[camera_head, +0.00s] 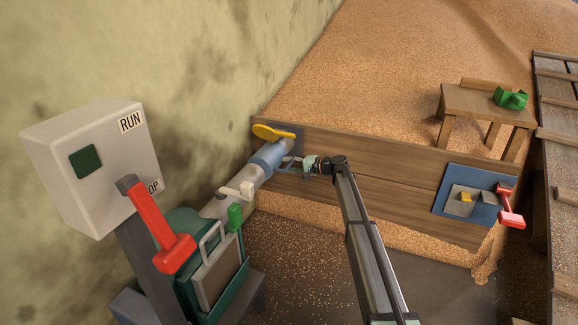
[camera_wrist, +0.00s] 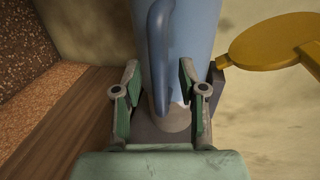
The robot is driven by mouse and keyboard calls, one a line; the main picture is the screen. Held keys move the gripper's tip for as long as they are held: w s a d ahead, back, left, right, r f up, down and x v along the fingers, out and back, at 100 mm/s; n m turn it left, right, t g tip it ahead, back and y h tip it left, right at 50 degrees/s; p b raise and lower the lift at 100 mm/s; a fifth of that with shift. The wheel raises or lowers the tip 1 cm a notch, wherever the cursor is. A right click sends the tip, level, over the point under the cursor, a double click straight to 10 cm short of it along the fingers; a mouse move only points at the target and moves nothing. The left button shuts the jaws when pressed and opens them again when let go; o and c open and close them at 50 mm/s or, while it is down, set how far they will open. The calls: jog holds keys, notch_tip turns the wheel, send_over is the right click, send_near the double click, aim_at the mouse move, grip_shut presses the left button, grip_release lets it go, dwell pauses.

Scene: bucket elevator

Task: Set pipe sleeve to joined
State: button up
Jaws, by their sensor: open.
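The pipe sleeve (camera_head: 268,158) is a blue collar on the pale slanted pipe by the wooden bin wall. In the wrist view the blue sleeve (camera_wrist: 197,30) fills the top middle, with a darker blue curved handle (camera_wrist: 158,45) along it. A grey-brown pipe stub (camera_wrist: 172,123) shows below the sleeve against a dark plate. My gripper (camera_head: 291,165) is at the right side of the sleeve. In the wrist view my gripper (camera_wrist: 158,84) is open, with one finger on each side of the handle. I cannot tell whether either finger touches it.
A yellow round-ended plate (camera_head: 272,132) sits just above the sleeve, near the gripper. A control box (camera_head: 95,160) with a red lever (camera_head: 157,228) stands left. A blue panel with a red handle (camera_head: 509,206) is on the bin wall at right. A small bench (camera_head: 480,103) stands on the grain.

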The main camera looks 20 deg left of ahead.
jog(key=v, duration=1.1)
jog(key=shift+d, duration=0.35)
jog(key=shift+r, duration=0.15)
